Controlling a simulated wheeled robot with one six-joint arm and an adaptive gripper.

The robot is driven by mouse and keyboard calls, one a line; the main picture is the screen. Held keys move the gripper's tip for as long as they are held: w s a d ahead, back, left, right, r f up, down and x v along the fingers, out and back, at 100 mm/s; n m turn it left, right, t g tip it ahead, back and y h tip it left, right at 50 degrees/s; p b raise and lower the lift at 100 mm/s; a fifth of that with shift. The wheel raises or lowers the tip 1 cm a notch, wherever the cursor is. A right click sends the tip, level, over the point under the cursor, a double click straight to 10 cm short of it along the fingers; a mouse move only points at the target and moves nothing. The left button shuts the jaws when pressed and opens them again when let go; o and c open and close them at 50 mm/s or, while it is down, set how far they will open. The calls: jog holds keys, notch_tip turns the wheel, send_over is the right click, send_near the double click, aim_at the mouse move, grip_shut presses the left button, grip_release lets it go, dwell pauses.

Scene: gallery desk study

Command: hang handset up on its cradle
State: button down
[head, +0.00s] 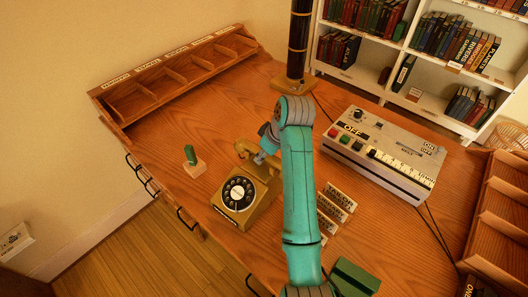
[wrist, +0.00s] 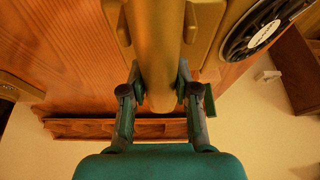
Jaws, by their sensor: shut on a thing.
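The brass-coloured telephone (head: 236,214) stands on the desk with its black dial facing the front. Its dial (wrist: 252,30) also shows at the upper right of the wrist view. The handset (head: 243,148), brass too, is at the back of the telephone, by the cradle; the arm partly hides it. In the wrist view the handset's bar (wrist: 155,40) runs between my fingers, with brass telephone parts on both sides. My gripper (wrist: 160,88) is shut on the handset (head: 243,148). I cannot tell whether the handset touches the cradle.
A green-handled stamp on a wooden block (head: 193,164) stands left of the telephone. Several labelled plates (head: 338,200) lie to the right, before a grey control box (head: 385,155). A dark column (head: 299,45) and a pigeonhole rack (head: 175,75) stand behind.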

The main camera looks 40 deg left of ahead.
jog(key=shift+f, duration=0.45)
jog(key=c, duration=0.8)
grip_release()
jog(key=v, duration=0.6)
jog(key=shift+d+r, duration=0.2)
jog(key=shift+r, duration=0.1)
jog(key=shift+d+r, duration=0.15)
jog(key=shift+r, duration=0.2)
